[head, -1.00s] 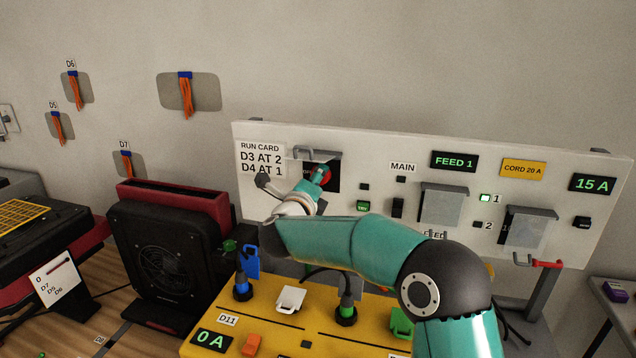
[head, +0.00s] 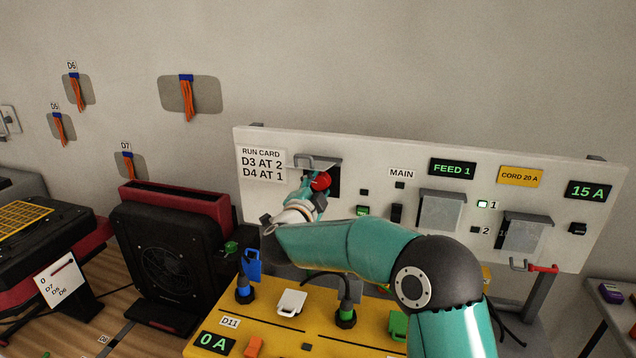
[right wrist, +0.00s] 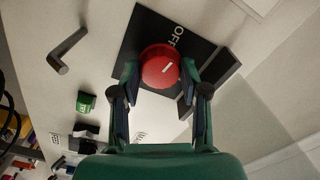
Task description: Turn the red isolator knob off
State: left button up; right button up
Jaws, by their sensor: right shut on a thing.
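The red isolator knob (head: 322,181) sits on a black plate on the upright white panel, partly covered by my right gripper in the head view. In the right wrist view the round red knob (right wrist: 157,63) has a short white mark, and the word OFF is on the black plate (right wrist: 198,47) beside it. My right gripper (right wrist: 160,77) has one finger on each side of the knob and is shut on it. In the head view my right gripper (head: 312,186) reaches the knob from below. My left gripper is not in view.
A grey bracket-like handle (head: 304,159) is by the knob's upper left. The panel (head: 380,153) also carries a green button (head: 363,211), a black MAIN switch (head: 397,212) and grey covers (head: 441,210). A yellow board (head: 275,335) with plugs lies below, right of a black fan unit (head: 168,265).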

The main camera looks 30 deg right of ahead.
jog(key=shift+w+a+f+n+p, duration=0.1)
jog(key=shift+f+n+p, duration=0.1)
jog(key=shift+n, duration=0.35)
jog(key=shift+a+f+n+p, duration=0.1)
jog(key=shift+f+n+p, duration=0.05)
jog(key=shift+n, duration=0.4)
jog(key=o, duration=1)
jog(key=shift+o, duration=0.7)
jog(key=shift+r, duration=0.1)
jog(key=shift+d, duration=0.1)
jog(key=shift+r, duration=0.1)
